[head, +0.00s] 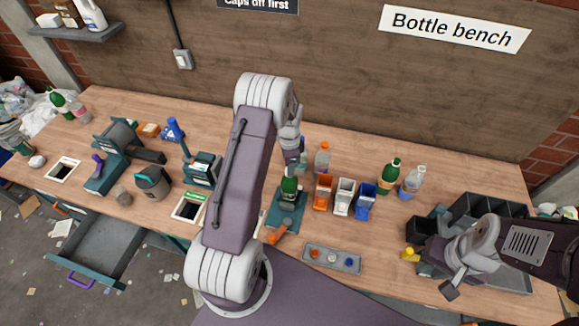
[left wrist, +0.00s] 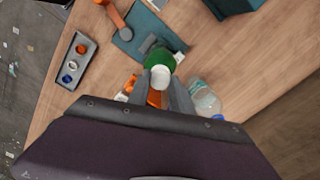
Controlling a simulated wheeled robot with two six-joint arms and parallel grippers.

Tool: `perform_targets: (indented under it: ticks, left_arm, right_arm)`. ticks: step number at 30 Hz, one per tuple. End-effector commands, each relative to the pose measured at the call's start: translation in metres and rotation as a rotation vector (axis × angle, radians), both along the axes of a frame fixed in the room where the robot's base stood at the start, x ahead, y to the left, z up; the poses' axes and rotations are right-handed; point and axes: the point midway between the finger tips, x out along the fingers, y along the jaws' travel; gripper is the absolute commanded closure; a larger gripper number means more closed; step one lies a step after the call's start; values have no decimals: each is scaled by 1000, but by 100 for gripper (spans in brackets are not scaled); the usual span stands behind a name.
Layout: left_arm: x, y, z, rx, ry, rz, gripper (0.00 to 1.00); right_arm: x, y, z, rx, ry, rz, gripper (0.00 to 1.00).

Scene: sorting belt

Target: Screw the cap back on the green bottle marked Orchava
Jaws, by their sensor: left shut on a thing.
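A green bottle (head: 289,187) stands upright at the teal clamp stand (head: 285,222) in the middle of the bench; its label is too small to read. My left gripper (head: 291,166) is right over its top. In the left wrist view, the fingers (left wrist: 161,84) are shut on a white cap (left wrist: 160,76), lined up over the green bottle (left wrist: 159,58). I cannot tell whether the cap touches the neck. Another green bottle (head: 389,177) stands further right. My right gripper (head: 450,278) is at the bench's right side, its fingers unclear.
A grey tray (head: 345,268) with orange, white and blue caps lies in front. Orange (head: 323,196), white (head: 343,200) and blue (head: 366,203) bins stand right of the clamp. Clear bottles (head: 322,158) (head: 413,182) stand nearby. Dark crates (head: 485,212) fill the right end.

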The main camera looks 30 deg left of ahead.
Motion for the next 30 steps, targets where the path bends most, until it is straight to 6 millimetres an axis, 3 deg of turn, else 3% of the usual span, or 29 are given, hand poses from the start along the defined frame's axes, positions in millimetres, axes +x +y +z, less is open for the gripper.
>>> perform_targets:
  ticks: [5,12,22,30]
  left_arm:
    - [0,0,0,1,-1,-29,100]
    - [0,0,0,1,-1,-413,100]
    - [0,0,0,1,-1,-480,100]
    - [0,0,0,1,-1,-883,100]
  right_arm:
    - [0,0,0,0,0,0,77]
    - [0,0,0,0,0,0,77]
    - [0,0,0,0,0,0,77]
    - [0,0,-1,0,0,0,77]
